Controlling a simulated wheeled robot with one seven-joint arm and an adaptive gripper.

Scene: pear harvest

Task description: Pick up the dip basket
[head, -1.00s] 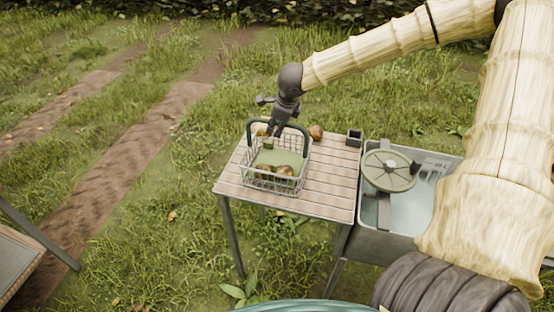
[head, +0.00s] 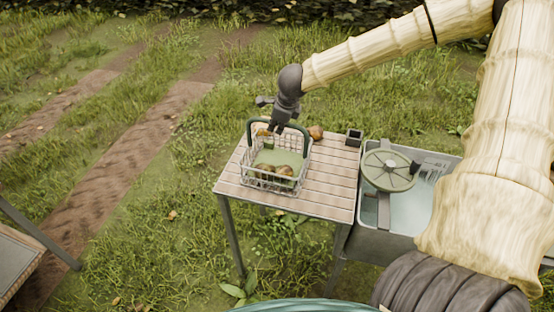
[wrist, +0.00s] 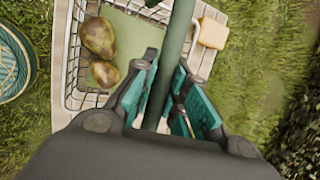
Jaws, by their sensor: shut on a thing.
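The dip basket is a wire basket (head: 272,181) with a green floor and a dark green arched handle (head: 249,131). It is at the slatted table's far left part, with pears (head: 285,171) inside. My gripper (head: 275,130) is at the top of the handle. In the wrist view, the handle (wrist: 178,42) runs between the teal-padded fingers of my gripper (wrist: 168,100), which are shut on it. Two pears (wrist: 98,37) lie on the green floor, beside the basket's wire wall (wrist: 72,50). I cannot tell whether the basket is clear of the table.
The slatted table (head: 325,178) has bare room right of the basket. A sink (head: 400,214) with a round green wheel (head: 389,170) adjoins on the right. Grass surrounds them.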

